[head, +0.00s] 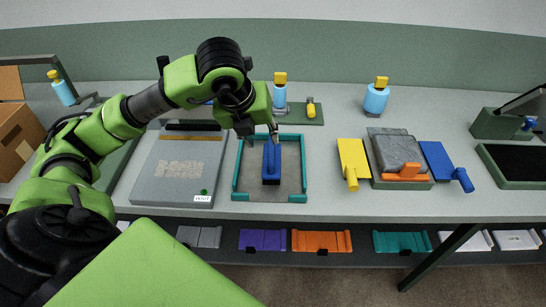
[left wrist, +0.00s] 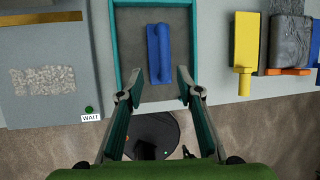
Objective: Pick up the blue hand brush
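The blue hand brush (head: 271,164) lies lengthwise in a shallow tray with a teal rim (head: 304,170). In the left wrist view the brush (left wrist: 159,55) lies beyond the fingertips, roughly between their lines. My left gripper (head: 262,132) is above the far part of the tray in the head view, near the far end of the brush. In the left wrist view the fingers of the left gripper (left wrist: 160,94) are spread apart with nothing between them. My right gripper is not in view.
Left of the tray is a grey box with a WAIT label (head: 178,170). To the right are a yellow paddle (head: 352,158), a grey block (head: 396,150), an orange tool (head: 405,173) and another blue handled piece (head: 440,160). Bottles stand behind. Coloured bins hang under the front edge.

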